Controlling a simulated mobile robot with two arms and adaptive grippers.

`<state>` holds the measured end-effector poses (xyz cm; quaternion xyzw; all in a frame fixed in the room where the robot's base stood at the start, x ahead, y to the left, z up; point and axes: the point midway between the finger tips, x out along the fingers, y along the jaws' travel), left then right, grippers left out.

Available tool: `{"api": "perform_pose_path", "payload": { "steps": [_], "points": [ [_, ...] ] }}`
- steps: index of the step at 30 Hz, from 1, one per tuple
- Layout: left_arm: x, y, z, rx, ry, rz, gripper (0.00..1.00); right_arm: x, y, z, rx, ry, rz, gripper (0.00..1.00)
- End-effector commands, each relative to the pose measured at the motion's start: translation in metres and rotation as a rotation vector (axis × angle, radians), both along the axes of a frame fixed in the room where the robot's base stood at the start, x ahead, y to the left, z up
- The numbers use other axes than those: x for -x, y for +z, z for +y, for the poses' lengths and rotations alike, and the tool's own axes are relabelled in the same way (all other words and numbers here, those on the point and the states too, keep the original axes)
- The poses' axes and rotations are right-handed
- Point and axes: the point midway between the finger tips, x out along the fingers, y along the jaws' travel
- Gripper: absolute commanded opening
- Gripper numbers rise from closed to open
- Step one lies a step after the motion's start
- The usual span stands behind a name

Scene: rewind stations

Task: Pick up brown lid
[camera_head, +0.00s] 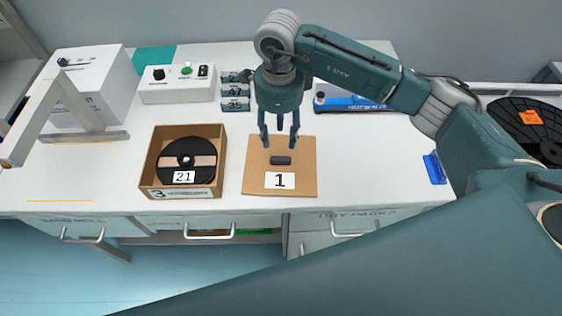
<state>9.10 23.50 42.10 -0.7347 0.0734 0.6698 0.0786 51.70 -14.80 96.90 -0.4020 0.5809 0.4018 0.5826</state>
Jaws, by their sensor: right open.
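The brown lid (308,182) lies flat on the white table, a square board with a dark handle (281,160) in its middle and a white label reading 1. My right gripper (279,143) points down above the lid, just behind the handle in the picture. Its fingers are apart with nothing between them. I cannot tell its exact height over the handle. My left gripper does not show.
An open brown box (150,190) holding a black reel labelled 21 (187,150) stands just left of the lid. A control box (178,88) with a green button and small grey blocks (236,92) are behind. A blue item (434,168) lies to the right.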

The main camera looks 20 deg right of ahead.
Motion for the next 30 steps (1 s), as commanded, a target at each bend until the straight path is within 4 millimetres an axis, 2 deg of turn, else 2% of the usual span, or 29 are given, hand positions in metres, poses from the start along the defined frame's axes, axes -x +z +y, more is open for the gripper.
{"api": "perform_pose_path", "payload": {
  "steps": [6,12,16,19,22,30],
  "points": [
    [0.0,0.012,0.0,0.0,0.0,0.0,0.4,0.002,-0.033,-0.001,0.005,-0.001,0.007,0.45],
    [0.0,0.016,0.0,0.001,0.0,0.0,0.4,0.001,-0.051,-0.001,0.002,0.0,0.003,0.45],
    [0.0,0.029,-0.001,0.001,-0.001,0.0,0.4,0.005,-0.063,-0.002,0.003,0.0,0.007,0.45],
    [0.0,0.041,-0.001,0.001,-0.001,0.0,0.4,0.007,-0.078,-0.003,0.003,-0.001,0.009,0.45],
    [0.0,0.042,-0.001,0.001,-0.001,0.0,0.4,0.006,-0.094,-0.002,0.001,0.0,0.006,0.45],
    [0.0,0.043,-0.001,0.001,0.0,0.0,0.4,0.005,-0.104,-0.002,0.002,0.001,0.002,0.45]
  ]
}}
